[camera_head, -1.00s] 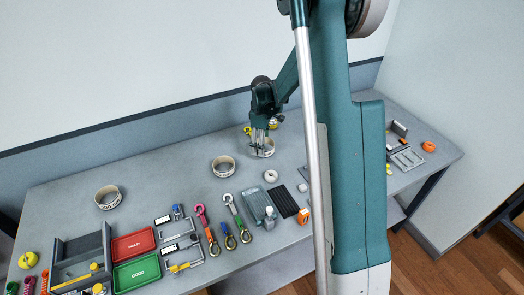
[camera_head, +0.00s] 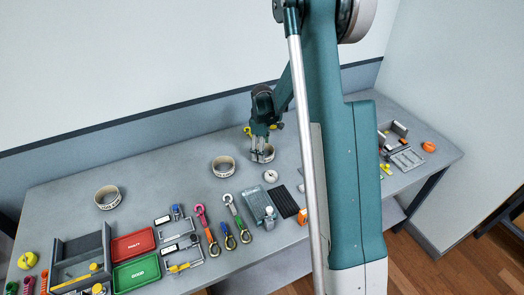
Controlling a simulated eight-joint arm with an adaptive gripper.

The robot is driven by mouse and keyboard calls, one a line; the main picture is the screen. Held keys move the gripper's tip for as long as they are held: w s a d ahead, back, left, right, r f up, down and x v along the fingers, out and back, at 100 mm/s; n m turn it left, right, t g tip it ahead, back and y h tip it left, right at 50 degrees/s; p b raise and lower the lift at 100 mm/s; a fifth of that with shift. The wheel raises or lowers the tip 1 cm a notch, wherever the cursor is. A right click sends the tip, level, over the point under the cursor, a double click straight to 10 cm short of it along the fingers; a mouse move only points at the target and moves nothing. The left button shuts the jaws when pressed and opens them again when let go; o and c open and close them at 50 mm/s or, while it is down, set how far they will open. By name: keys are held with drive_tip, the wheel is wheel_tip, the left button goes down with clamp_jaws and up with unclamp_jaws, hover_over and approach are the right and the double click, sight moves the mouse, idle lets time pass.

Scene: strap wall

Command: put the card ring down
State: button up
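A pale card ring (camera_head: 269,155) with dark lettering is at my gripper (camera_head: 260,158), towards the back of the grey table in the head view. My gripper points down with its fingers at the ring's left side and appears shut on its wall. The fingers cover part of the ring. The ring is at or just above the table top; the small view does not show whether it touches. Two similar card rings stand on the table: one to the left (camera_head: 223,173) and one further left (camera_head: 108,204).
A white roll (camera_head: 270,176), a grey-green tray (camera_head: 258,200) and a black ribbed mat (camera_head: 283,201) lie in front of the ring. Several coloured straps, a red tray (camera_head: 133,246) and a green tray (camera_head: 137,273) are further left. Bare table (camera_head: 170,180) lies between the other two rings.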

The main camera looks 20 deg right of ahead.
drive_tip(key=shift+f, duration=0.15)
drive_tip(key=shift+o, duration=1.3)
drive_tip(key=o, duration=0.4)
wheel_tip(320, 180, up, 12)
drive_tip(key=shift+p, duration=0.35)
drive_tip(key=shift+r, duration=0.2)
